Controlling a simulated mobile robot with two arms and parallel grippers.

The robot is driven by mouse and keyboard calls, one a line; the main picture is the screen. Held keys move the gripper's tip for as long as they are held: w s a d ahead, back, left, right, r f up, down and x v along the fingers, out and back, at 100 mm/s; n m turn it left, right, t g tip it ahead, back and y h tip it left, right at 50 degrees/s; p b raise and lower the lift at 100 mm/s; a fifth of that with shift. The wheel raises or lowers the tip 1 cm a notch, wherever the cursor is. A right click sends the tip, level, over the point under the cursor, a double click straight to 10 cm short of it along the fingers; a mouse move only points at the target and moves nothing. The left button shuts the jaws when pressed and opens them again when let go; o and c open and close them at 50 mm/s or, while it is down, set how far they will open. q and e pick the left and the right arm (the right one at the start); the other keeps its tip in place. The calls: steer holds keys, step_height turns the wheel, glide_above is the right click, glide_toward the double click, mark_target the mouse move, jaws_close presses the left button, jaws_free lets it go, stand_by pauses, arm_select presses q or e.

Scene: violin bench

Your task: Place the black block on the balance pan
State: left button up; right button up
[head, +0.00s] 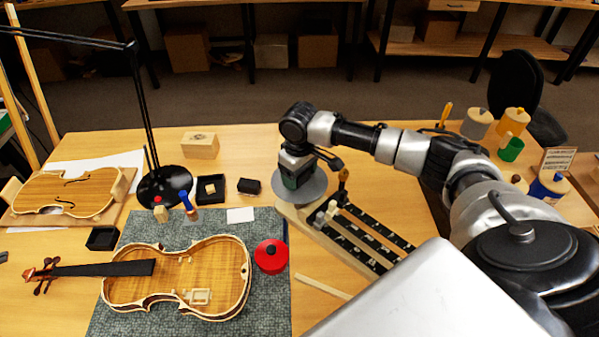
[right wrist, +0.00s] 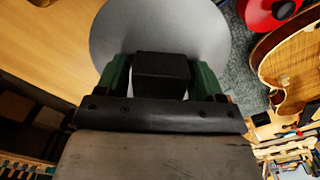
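The balance pan (head: 313,187) is a round grey disc at the table's middle, behind the notched wooden beam. It also fills the top of the right wrist view (right wrist: 160,25). My right gripper (head: 291,182) points down over the pan. In the right wrist view, the black block (right wrist: 162,75) sits between the green fingers of the right gripper (right wrist: 162,82), which look closed against its sides. The block appears over the pan; whether it touches it I cannot tell. The block is hidden in the head view. My left gripper is not in view.
The wooden beam (head: 322,226) with black scales runs toward the front right. A red round tin (head: 271,256) and an open violin body (head: 177,277) lie to the left on a grey mat (head: 278,306). A small dark box (head: 249,186) is left of the pan.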

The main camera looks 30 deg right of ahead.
steer(key=shift+o, duration=0.6)
step_height(320, 180, up, 12)
steer(key=b, duration=0.2)
steer(key=shift+r, duration=0.15)
